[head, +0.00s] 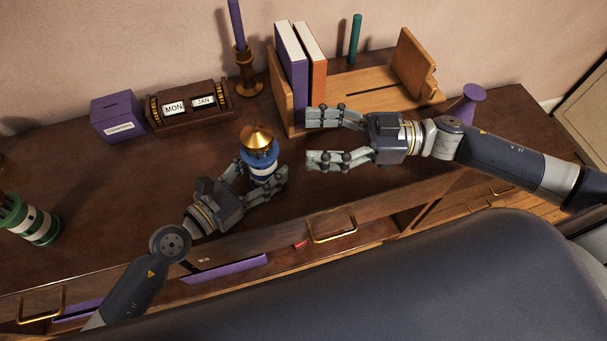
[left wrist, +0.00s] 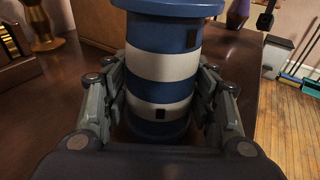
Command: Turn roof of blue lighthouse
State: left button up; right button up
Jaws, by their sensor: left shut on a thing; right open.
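The blue lighthouse (head: 263,164) has blue and white bands and a gold cone roof (head: 257,136). It stands upright on the dark wooden cabinet top near the front edge. My left gripper (head: 262,178) is shut around its striped body. In the left wrist view the striped body (left wrist: 163,75) sits between the two fingers, and the roof is out of the picture above. My right gripper (head: 312,138) is open and empty, to the right of the lighthouse, with its fingers pointing left toward the roof.
Behind are a purple box (head: 118,116), a calendar block (head: 189,107), a candlestick (head: 245,75) and a book rack (head: 380,88) with two books. A drawer below the front edge (head: 240,262) is open.

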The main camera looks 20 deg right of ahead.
jog(key=s+a+m+t+h, duration=0.5)
jog(key=s+m+t+h, duration=0.2)
jog(key=m+t+h, duration=0.2)
jog(key=shift+s+r+m+t, duration=0.3)
jog(key=shift+r+t, duration=0.1)
jog(key=shift+t, duration=0.6)
jog(key=shift+a, duration=0.1)
